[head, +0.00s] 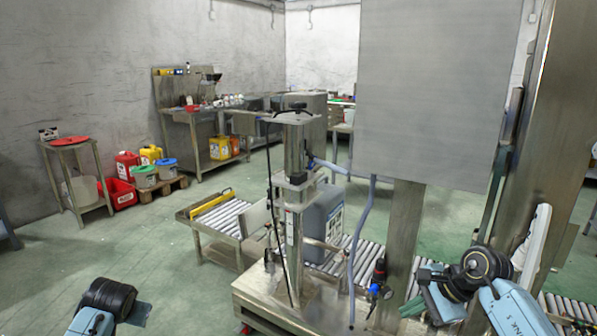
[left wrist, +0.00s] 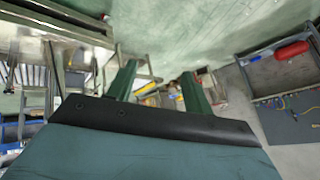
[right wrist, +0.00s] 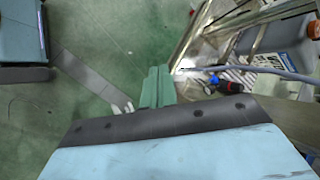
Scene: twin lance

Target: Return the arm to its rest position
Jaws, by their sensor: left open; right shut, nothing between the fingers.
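My right gripper (head: 418,293) is at the lower right of the head view, over the front right of the steel workstation. In the right wrist view its green fingers (right wrist: 156,86) are pressed together with nothing between them. My left arm shows at the lower left of the head view, over open floor. In the left wrist view the two green fingers of my left gripper (left wrist: 158,85) stand wide apart and empty.
A steel workstation (head: 262,297) with a column stands in front, with a grey canister (head: 323,225) and roller conveyor (head: 222,216) behind. A black-and-red nozzle with a blue part (head: 378,275) is close to my right gripper. Green floor (head: 130,245) is free at left.

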